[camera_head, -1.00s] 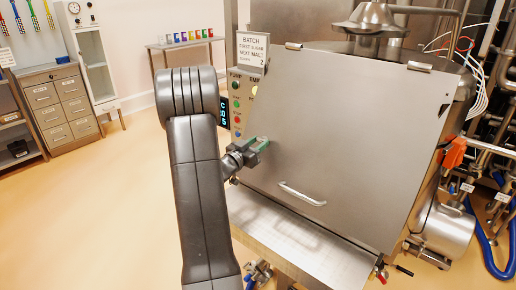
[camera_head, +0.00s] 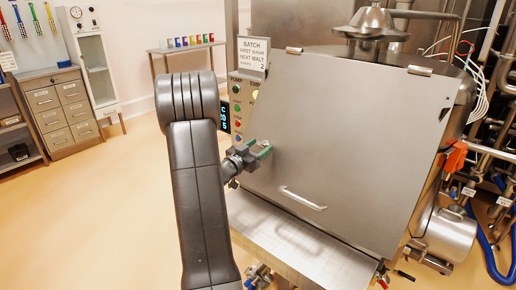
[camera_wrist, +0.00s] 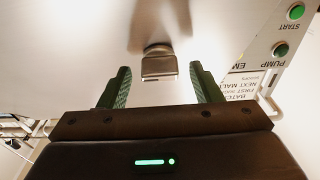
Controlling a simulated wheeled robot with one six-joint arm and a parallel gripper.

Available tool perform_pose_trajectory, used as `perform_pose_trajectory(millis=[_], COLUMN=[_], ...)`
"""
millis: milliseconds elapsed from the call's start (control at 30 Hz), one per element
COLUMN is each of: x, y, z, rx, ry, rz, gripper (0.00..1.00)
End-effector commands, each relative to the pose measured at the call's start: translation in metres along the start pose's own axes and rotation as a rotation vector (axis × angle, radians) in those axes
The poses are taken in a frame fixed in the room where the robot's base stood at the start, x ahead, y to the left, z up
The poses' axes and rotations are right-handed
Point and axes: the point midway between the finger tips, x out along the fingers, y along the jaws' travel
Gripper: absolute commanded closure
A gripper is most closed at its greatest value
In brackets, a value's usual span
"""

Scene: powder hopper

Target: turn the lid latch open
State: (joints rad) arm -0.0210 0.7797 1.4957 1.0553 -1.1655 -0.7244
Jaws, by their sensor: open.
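The hopper's large grey lid (camera_head: 345,135) slopes down toward me and is closed. In the wrist view the lid latch (camera_wrist: 158,66) is a small metal block on a short stem against the pale lid. My gripper (camera_wrist: 160,80) is open, with one green-padded finger on each side of the latch in the picture. I see no finger touching it; the depth between them is hard to judge. In the head view my gripper (camera_head: 261,150) is at the lid's left edge and hides most of the latch area.
A bar handle (camera_head: 303,198) sits low on the lid. A button panel (camera_head: 238,105) and a batch sign (camera_head: 254,53) stand left of the lid, close to my gripper. A metal ledge (camera_head: 300,242) lies below. Pipes and a red-orange part (camera_head: 453,157) are at right.

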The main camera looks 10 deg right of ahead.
Motion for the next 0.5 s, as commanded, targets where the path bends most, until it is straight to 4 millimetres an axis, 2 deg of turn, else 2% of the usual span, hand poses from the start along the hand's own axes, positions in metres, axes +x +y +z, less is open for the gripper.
perform_pose_trajectory(millis=[167,500], x=[-0.02,-0.097], y=[-0.002,-0.002], z=[0.0,0.001], rx=[0.0,0.0], ry=[0.0,-0.001], rz=[-0.005,-0.005], gripper=[0.42,0.42])
